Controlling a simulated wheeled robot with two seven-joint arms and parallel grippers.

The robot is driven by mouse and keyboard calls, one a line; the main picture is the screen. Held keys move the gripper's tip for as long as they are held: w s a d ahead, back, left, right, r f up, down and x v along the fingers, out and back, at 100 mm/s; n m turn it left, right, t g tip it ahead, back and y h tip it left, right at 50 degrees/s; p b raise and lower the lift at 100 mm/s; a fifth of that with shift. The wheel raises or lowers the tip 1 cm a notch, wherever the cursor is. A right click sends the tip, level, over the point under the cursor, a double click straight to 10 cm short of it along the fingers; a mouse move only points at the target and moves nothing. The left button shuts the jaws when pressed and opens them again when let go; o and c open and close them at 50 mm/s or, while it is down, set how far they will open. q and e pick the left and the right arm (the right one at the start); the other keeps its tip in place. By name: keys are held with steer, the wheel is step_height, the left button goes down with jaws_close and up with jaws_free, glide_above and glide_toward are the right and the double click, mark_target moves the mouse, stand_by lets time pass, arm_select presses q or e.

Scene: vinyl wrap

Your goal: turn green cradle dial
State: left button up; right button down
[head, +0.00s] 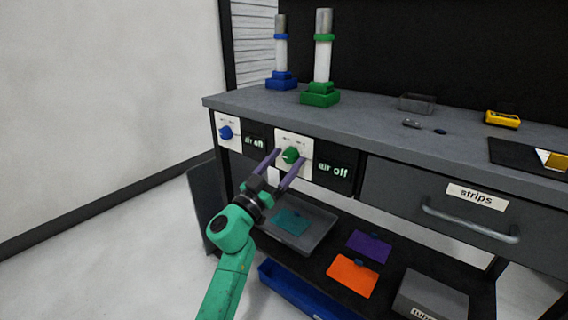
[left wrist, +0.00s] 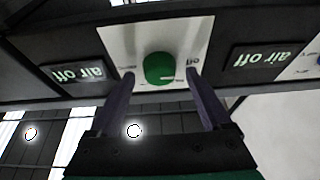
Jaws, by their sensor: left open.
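The green dial (head: 291,155) sits on a white plate (head: 305,142) on the front of the bench. It shows larger in the left wrist view (left wrist: 158,69), with a white mark on its right side pointing toward the word "off". My left gripper (head: 288,156) is open, its purple fingers reaching toward the dial. In the left wrist view the fingertips (left wrist: 160,78) are on either side of the dial, with gaps between them and it. The green cradle (head: 320,96) stands on the bench top, holding an upright white and grey tube (head: 323,52). My right gripper is not in view.
A blue dial (head: 225,132) is at the left on the same front. Dark panels reading "air off" (head: 333,171) sit beside the dials. A blue cradle (head: 281,82) stands behind the green one. A "strips" drawer (head: 476,215) is at right; a grey tray (head: 312,233) lies below.

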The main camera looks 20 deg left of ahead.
arm_select(q)
jaws_close()
